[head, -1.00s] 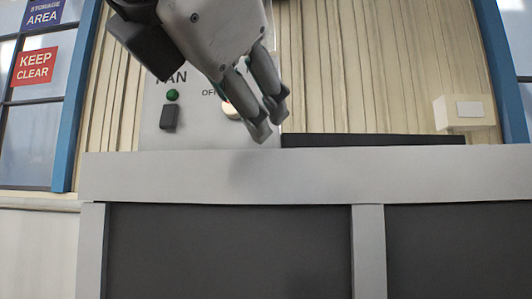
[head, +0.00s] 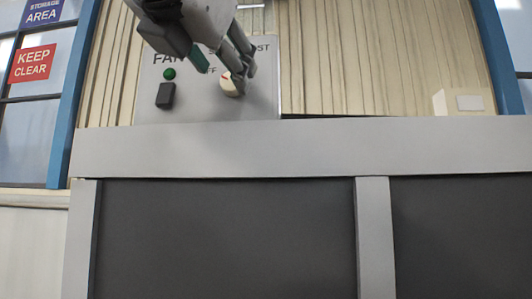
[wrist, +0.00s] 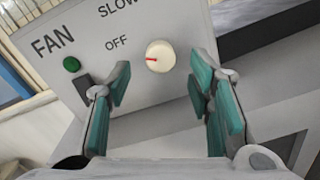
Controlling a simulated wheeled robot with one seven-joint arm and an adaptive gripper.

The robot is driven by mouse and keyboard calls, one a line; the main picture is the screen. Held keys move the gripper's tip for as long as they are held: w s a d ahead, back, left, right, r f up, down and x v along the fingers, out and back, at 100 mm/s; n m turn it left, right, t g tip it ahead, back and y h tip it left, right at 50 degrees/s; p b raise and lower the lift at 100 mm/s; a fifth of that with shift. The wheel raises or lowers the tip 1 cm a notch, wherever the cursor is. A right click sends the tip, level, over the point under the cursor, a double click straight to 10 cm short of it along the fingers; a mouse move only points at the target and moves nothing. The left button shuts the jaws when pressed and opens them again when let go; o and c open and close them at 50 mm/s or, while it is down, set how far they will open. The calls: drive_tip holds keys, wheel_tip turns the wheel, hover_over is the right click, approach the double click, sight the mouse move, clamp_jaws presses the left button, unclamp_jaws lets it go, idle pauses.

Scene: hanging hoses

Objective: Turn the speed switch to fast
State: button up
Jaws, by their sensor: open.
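The speed switch is a round cream knob (wrist: 160,56) with a red pointer line, on a grey panel (wrist: 190,22) marked FAN, OFF and SLOW. In the wrist view its pointer is turned toward OFF. In the head view the knob (head: 232,84) is partly covered by my fingers, and the label at upper right shows only "ST". My gripper (wrist: 157,95) is open and empty. In the wrist view the knob lies beyond the fingertips, between them in the picture; I see no contact. The FAST label is out of the wrist view.
A green lamp (head: 169,74) and a dark rocker-like block (head: 165,95) sit left of the knob. A grey bench edge (head: 300,148) runs below the panel. A pale wall box (head: 460,102) is at right.

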drive_tip(key=shift+w+d, duration=0.15)
drive_tip(key=shift+w, duration=1.25)
clamp_jaws()
